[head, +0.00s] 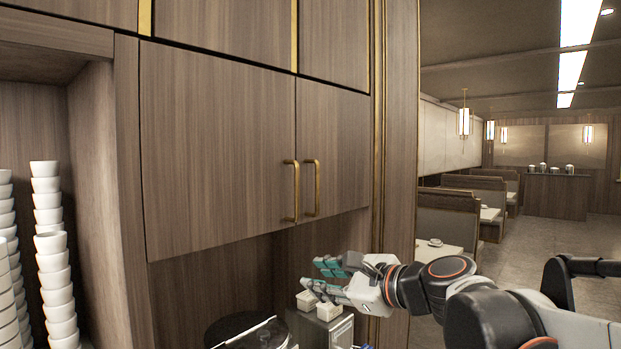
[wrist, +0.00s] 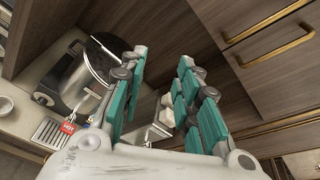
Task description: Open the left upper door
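The left upper door (head: 215,150) is a brown wood panel in the head view. It is shut flush with the right upper door (head: 335,145), which is also shut. A brass bar handle (head: 291,190) stands near the left door's right edge, beside the right door's handle (head: 312,188). My gripper (head: 322,277) is below and slightly right of both handles, apart from them. In the wrist view my gripper's teal fingers (wrist: 158,95) are spread with a gap and nothing between them.
Stacks of white cups (head: 55,270) fill the open shelf at left. A round dark-lidded pot (head: 248,332) stands on the counter below the doors; it shows in the wrist view (wrist: 88,68). Small white containers (head: 318,308) sit near my fingers. Dining booths (head: 448,215) lie at right.

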